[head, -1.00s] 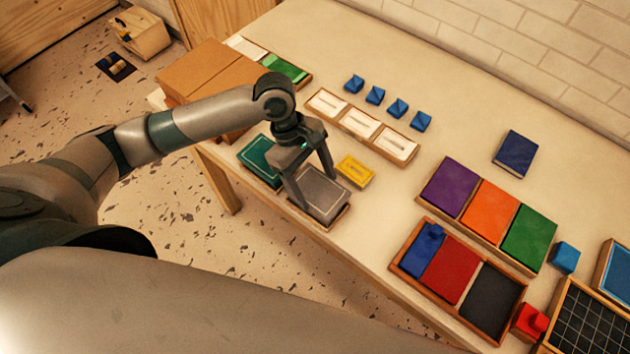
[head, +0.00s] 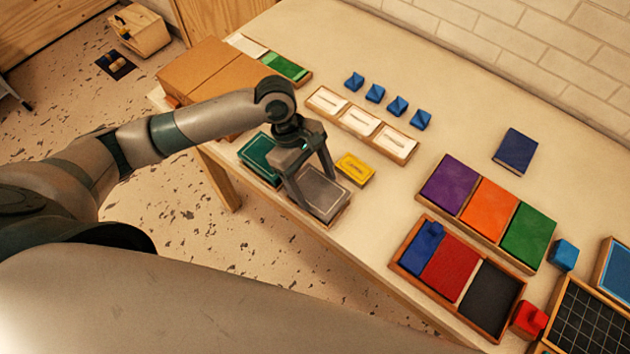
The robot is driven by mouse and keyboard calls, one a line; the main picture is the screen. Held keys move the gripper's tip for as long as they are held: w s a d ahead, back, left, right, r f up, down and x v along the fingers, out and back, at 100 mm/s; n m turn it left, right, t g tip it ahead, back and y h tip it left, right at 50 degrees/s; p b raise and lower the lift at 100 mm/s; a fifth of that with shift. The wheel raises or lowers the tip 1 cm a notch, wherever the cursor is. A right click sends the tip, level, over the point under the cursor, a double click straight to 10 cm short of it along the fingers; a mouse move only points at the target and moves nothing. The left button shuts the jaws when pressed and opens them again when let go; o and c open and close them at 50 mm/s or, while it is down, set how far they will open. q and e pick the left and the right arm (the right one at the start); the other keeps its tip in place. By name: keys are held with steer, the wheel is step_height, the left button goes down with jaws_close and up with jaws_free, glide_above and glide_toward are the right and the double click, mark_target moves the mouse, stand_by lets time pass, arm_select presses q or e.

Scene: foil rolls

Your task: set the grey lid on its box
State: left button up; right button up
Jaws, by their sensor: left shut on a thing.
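The grey lid (head: 324,194) is a flat grey panel near the table's front edge, in the head view. It lies at a wooden-edged box (head: 341,214), whose rim shows along the lid's lower right side. I cannot tell whether the lid is fully seated. My left gripper (head: 317,187) comes down over the lid from above, one finger on each side, and is shut on it. The gripper hides part of the lid and its far edge. My right gripper is not in view.
A green-topped box (head: 258,156) sits close on the left and a yellow box (head: 355,168) on the right. A cardboard box (head: 205,75) stands behind my left arm. A tray with white panels (head: 362,124) lies farther back. Table right of the yellow box is clear.

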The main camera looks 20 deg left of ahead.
arm_select(q)
steer(key=shift+f, duration=0.1)
steer(key=o, duration=1.1)
steer(key=shift+o, duration=0.2)
steer(key=b+v, duration=0.3)
steer(key=v, duration=1.4)
